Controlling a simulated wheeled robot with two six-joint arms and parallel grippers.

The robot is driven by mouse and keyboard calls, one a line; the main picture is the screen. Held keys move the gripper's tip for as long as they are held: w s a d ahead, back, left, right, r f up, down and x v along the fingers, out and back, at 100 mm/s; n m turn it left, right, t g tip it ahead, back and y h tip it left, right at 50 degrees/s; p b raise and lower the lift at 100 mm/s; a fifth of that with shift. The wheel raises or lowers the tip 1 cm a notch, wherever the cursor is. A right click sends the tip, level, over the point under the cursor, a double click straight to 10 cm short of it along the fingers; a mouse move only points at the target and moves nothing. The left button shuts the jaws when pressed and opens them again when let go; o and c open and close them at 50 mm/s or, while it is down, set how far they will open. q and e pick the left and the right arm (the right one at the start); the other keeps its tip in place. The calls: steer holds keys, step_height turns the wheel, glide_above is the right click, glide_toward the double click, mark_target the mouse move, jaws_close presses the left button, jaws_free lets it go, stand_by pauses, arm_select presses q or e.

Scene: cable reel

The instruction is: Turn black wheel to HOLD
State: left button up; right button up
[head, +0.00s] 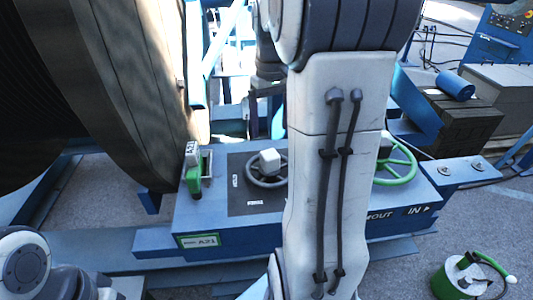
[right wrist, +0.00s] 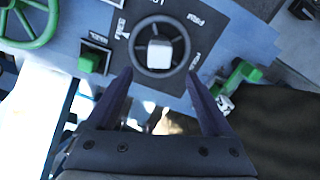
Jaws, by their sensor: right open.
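The black wheel (head: 267,170) lies on a dark plate on the blue bench, partly behind my right arm in the head view. It has a dark rim and a white block at its centre. In the right wrist view the wheel (right wrist: 159,47) shows whole, just beyond the fingertips, with small white labels around it, too blurred to read surely. My right gripper (right wrist: 160,88) is open and empty, its two fingers apart below the wheel in that view. In the head view the right gripper (head: 265,122) is above and behind the wheel. My left gripper is not in view.
A green wheel (head: 398,160) stands right of my arm, a green lever block (head: 194,170) left of the black wheel. The large cable reel (head: 130,90) fills the left. A green canister (head: 468,275) stands on the floor at lower right.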

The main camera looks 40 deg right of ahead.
mark_target(270, 154)
step_height(270, 154, down, 10)
steer(key=shift+f+p, duration=0.2)
steer(key=shift+p, duration=0.4)
jaws_close()
